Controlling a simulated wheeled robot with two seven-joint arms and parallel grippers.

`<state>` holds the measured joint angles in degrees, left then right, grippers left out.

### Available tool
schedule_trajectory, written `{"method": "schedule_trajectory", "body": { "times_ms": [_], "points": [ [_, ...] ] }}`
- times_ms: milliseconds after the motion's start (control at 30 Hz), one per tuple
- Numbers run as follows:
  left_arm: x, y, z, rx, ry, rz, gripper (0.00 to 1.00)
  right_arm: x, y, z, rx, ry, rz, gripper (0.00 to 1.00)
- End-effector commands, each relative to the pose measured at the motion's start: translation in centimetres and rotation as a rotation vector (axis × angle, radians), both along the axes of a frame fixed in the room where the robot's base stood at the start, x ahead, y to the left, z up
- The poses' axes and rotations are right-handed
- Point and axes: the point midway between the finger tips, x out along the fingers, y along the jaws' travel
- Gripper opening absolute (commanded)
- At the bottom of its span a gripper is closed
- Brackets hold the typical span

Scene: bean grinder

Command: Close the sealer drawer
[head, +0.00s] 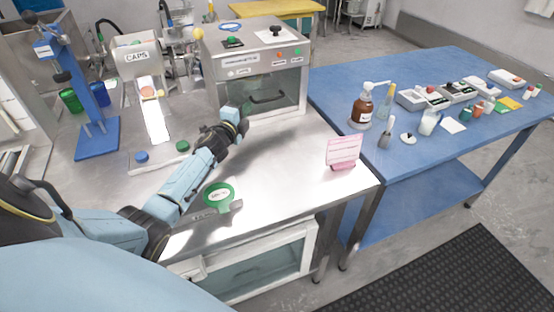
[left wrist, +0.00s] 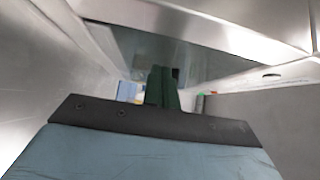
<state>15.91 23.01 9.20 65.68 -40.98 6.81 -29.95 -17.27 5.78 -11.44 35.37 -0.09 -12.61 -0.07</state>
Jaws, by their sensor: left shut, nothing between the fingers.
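The sealer (head: 255,58) is a grey metal box at the back of the steel table in the head view. Its drawer front (head: 272,92) is a dark clear panel with a black handle. I cannot tell whether the drawer stands out from the box. My left gripper (head: 243,125) is low in front of the sealer's left part, below and left of the handle. Its dark green fingers (left wrist: 163,88) are shut and empty in the left wrist view, facing a glassy panel and metal edges. Contact with the drawer cannot be told. My right gripper is out of view.
A green round item (head: 219,196) lies near the front. A blue stand (head: 92,115) is at left; a blue table (head: 440,150) with bottles is at right.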

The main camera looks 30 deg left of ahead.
Motion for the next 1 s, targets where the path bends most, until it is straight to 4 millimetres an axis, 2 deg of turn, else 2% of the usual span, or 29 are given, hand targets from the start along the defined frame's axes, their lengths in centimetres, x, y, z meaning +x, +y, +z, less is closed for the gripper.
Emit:
{"method": "schedule_trajectory", "body": {
  "times_ms": [33,167,333,467,567,667,1000],
  "points": [
    [0.1,0.6,0.6,0.004,-0.005,0.013,0.0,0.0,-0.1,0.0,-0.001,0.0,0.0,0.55],
    [0.1,0.7,0.7,0.005,-0.007,0.015,0.0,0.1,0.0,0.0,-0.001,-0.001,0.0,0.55],
    [0.0,0.2,0.8,0.006,-0.008,0.012,0.0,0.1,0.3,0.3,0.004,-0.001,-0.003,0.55],
    [-0.3,-2.0,0.8,0.003,-0.008,0.0,0.0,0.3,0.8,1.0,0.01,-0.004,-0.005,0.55],
    [-0.8,-4.5,0.7,-0.001,-0.005,-0.015,0.0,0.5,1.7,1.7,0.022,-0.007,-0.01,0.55],
    [-2.9,-4.8,0.5,0.005,-0.002,-0.015,0.0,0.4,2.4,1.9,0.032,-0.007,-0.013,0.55],
    [-8.9,-6.1,0.3,0.002,-0.002,-0.017,0.0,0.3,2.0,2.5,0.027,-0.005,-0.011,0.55]
  ]
}}
